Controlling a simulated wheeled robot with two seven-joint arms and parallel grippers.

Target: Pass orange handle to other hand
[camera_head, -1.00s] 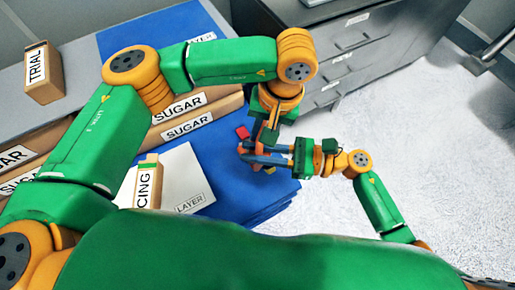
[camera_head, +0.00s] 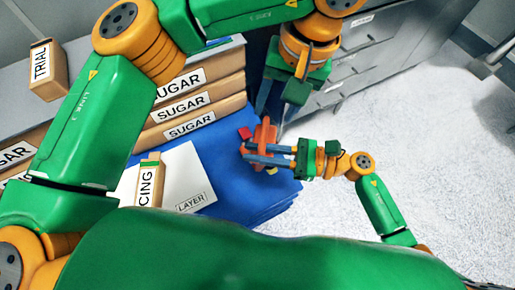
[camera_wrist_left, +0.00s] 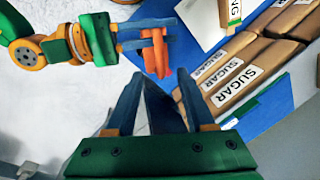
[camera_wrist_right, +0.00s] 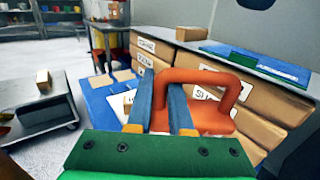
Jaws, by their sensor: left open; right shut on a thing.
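The orange handle (camera_head: 265,133) is held in my right gripper (camera_head: 268,154) over the blue layer sheets. It shows large between the right fingers in the right wrist view (camera_wrist_right: 200,78), as a loop on a wider base. My left gripper (camera_head: 281,100) is open, above and apart from the handle, with fingers pointing down.
Several boxes labelled SUGAR (camera_head: 195,100) are stacked on the left. A white LAYER sheet (camera_head: 180,175) and an ICING box (camera_head: 149,180) lie near the blue sheets (camera_head: 235,195). A TRIAL box (camera_head: 47,68) stands far left. Grey drawers (camera_head: 350,75) stand behind; open floor is at right.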

